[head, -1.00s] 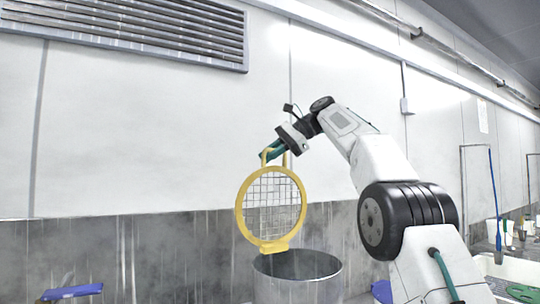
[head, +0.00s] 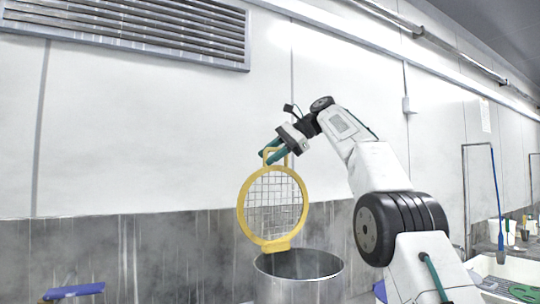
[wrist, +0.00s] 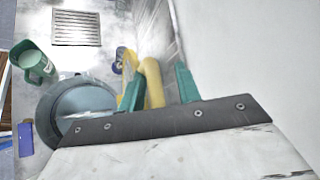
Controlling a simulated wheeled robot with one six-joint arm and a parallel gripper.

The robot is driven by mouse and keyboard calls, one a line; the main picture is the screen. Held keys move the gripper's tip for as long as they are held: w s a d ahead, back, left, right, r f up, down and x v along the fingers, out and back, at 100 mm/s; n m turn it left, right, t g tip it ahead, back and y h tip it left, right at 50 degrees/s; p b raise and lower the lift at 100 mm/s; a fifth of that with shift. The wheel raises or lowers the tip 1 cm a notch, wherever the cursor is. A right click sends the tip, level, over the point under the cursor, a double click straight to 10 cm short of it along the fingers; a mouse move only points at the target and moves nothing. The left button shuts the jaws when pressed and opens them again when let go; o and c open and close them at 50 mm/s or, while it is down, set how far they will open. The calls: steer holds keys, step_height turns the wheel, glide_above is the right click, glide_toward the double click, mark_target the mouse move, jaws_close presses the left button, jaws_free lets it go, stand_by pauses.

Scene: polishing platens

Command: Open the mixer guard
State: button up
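The mixer guard (head: 243,207), a yellow ring with wire mesh and a handle loop on top, stands upright above the rim of the steel bowl (head: 298,283). The bowl's mouth is uncovered. My gripper (head: 270,156) is at the handle loop, at the guard's top. In the wrist view, the yellow handle (wrist: 153,82) lies between my two green fingers, which stand apart with a visible gap on the right side. The bowl (wrist: 50,110) shows to the left there. The guard's mesh is mostly hidden in that view.
A wall with a louvred vent (head: 130,30) is behind. A blue object (head: 74,291) is at lower left. A green jug (wrist: 33,62) stands near the bowl in the wrist view. A counter with a green item (head: 524,292) is at right.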

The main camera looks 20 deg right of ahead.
steer(key=shift+s+d+r, duration=0.1)
steer(key=shift+d+r, duration=0.2)
steer(key=shift+d, duration=0.2)
steer(key=s+d, duration=0.4)
steer(key=d, duration=0.7)
steer(key=shift+d, duration=0.15)
steer(key=shift+w, duration=0.1)
